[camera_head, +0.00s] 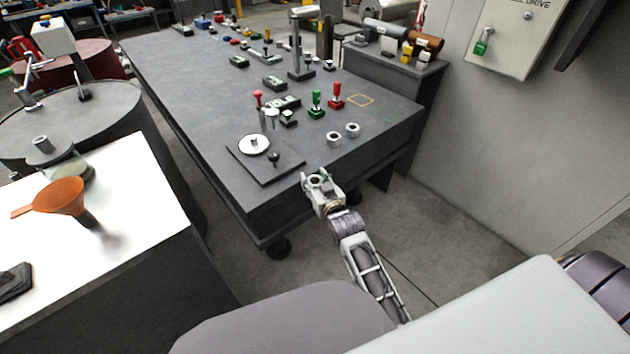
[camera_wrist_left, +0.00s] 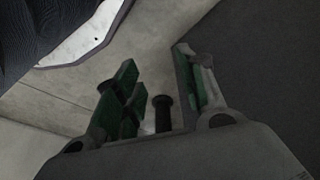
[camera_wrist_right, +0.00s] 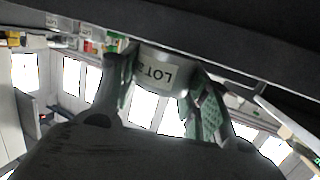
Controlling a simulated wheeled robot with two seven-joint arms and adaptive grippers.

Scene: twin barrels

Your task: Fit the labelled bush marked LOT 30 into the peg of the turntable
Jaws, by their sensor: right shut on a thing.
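A grey ring-shaped bush (camera_head: 317,180) is held in my right gripper (camera_head: 318,186), off the near edge of the dark bench. In the right wrist view the bush (camera_wrist_right: 165,72) sits between the fingers of the gripper (camera_wrist_right: 160,88); its label shows LOT upside down, the number not readable. The turntable (camera_head: 254,143), a pale disc with a short peg on a dark plate, lies on the bench's near corner, left of the gripper and apart from the bush. My left gripper (camera_wrist_left: 155,90) is open in the left wrist view, with nothing seen held; it is not seen in the head view.
Two more bushes (camera_head: 334,139) (camera_head: 352,130) stand on the bench (camera_head: 205,95) right of the turntable. Green (camera_head: 316,105) and red (camera_head: 336,96) handled tools stand behind them. A white-topped table (camera_head: 120,240) with an orange funnel (camera_head: 62,196) is at the left.

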